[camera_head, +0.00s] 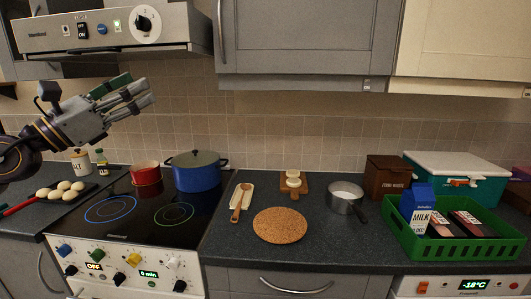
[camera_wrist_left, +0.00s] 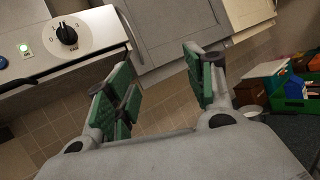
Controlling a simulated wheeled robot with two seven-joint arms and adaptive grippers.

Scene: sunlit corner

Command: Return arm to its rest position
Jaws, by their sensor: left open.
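My left gripper (camera_head: 135,93) is raised in the air at the left of the head view, above the left counter and the hob, below the range hood. It is open and empty. Its green-padded fingers also show apart in the left wrist view (camera_wrist_left: 165,88), with only wall tiles and cabinets between them. It touches nothing that I can see. My right gripper is not in view.
The range hood (camera_head: 105,32) hangs just above my left gripper. Below are the hob (camera_head: 135,212), a red pot (camera_head: 146,174), a blue pot (camera_head: 197,176) and a tray of eggs (camera_head: 62,190). A green crate (camera_head: 455,247) stands at right.

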